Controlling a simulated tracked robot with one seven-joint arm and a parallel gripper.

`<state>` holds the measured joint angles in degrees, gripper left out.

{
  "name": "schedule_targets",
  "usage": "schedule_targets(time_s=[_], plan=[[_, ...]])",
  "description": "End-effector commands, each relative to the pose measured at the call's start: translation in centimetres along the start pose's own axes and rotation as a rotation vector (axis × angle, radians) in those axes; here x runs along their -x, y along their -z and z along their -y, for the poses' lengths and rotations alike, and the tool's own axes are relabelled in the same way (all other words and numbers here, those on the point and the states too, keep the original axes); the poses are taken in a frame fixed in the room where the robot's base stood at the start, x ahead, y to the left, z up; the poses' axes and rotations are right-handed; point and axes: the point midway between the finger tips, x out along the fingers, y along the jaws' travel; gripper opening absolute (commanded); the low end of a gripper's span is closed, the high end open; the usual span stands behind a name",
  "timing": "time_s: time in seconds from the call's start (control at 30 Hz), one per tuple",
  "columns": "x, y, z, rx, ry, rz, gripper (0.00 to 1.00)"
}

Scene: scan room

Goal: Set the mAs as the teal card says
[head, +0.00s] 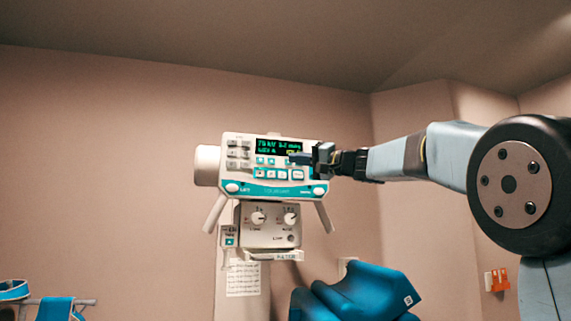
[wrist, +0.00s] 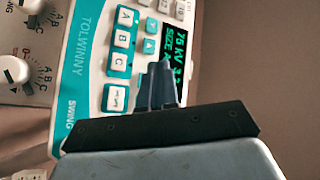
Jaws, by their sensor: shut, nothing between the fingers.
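The white and teal control console (head: 232,172) stands ahead on a column. Its green display (head: 270,146) seems to read 75 kV and about 3.2 mAs; the wrist view shows part of it (wrist: 174,50). Small teal arrow buttons (wrist: 150,26) sit beside the display, and larger buttons marked A, B and C (wrist: 122,39) lie along a row. My gripper (head: 292,158) is shut and empty, its tips (wrist: 163,66) in front of the console near the display's edge. I cannot tell whether they touch. A small white and teal card (head: 229,238) hangs below the console's left side; its writing is unreadable.
A panel with two knobs (head: 270,238) sits under the console, between angled handles. A paper sheet (head: 243,279) is on the column. A blue draped item (head: 355,295) is at lower right. An orange-red wall item (head: 498,280) is far right.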

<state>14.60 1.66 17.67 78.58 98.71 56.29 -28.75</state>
Motion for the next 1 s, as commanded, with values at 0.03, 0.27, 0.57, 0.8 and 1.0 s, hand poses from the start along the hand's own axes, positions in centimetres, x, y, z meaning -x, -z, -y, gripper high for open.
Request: schedule_targets(time_s=[0.03,0.27,0.57,0.8,1.0], plan=[[0.3,-0.2,0.2,0.001,-0.001,-0.001,0.0],[1.6,-1.1,1.2,0.001,0.0,-0.001,0.0],[2.0,-1.4,1.4,-0.001,0.0,-0.001,0.0],[2.0,-1.4,1.4,0.0,0.0,-0.001,0.0],[2.0,-1.4,1.4,0.0,0.0,-0.001,0.0]])
